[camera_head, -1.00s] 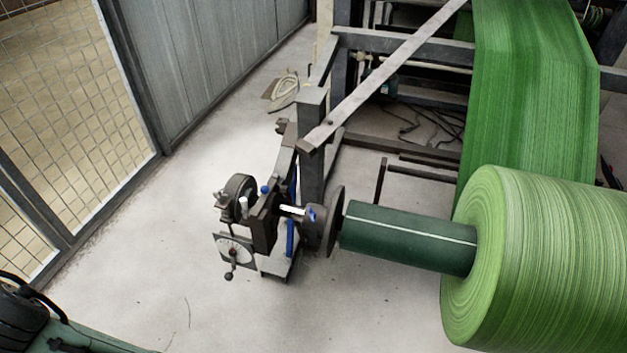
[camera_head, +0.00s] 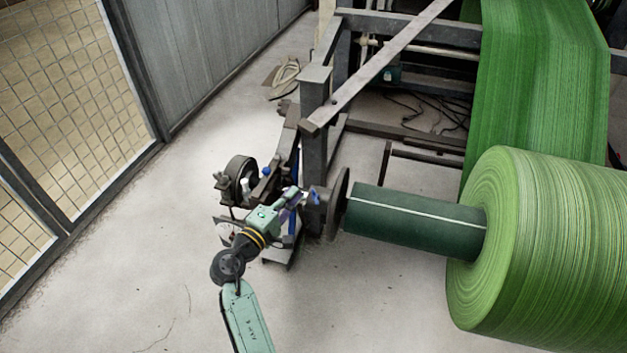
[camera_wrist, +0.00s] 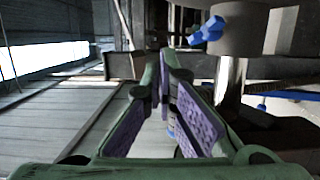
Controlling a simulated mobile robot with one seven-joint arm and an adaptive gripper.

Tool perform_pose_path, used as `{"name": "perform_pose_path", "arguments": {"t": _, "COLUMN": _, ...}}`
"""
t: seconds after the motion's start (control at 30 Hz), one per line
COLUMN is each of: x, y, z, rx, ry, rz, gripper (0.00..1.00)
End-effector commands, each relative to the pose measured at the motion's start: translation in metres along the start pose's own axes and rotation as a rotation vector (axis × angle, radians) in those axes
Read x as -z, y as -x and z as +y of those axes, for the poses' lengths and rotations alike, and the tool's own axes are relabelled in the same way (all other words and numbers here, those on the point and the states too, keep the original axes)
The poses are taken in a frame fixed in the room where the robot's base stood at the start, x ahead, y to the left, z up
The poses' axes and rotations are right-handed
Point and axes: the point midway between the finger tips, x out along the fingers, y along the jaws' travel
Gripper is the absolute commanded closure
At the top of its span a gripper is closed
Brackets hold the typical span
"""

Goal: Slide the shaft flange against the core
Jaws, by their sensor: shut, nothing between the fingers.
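The shaft flange is a dark disc (camera_head: 339,204) with a grey hub and a blue knob (camera_head: 315,194), on the shaft at the roll stand. The core (camera_head: 413,221) is a dark green tube with a pale stripe, sticking out of the green roll. A narrow gap seems to separate disc and core. My gripper (camera_head: 298,197) is at the shaft, just left of the hub, and partly covers it. In the wrist view the purple-padded fingers (camera_wrist: 163,62) are shut and empty. The hub (camera_wrist: 243,30), its blue knob (camera_wrist: 208,31) and the bare shaft (camera_wrist: 229,85) are to their right.
The large green roll (camera_head: 545,250) fills the right side. The stand's wheel (camera_head: 240,178) is left of my gripper. A mesh fence (camera_head: 75,110) borders the left; the floor between is clear.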

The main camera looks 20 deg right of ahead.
Motion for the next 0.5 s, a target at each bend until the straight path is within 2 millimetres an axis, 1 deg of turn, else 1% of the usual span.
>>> {"name": "perform_pose_path", "arguments": {"t": 0.17, "x": -0.001, "y": -0.022, "z": 0.004, "rx": -0.002, "ry": 0.0, "rz": -0.004, "gripper": 1.0}}
{"name": "perform_pose_path", "arguments": {"t": 0.5, "x": 0.0, "y": -0.095, "z": 0.004, "rx": -0.002, "ry": -0.001, "rz": -0.002, "gripper": 1.0}}
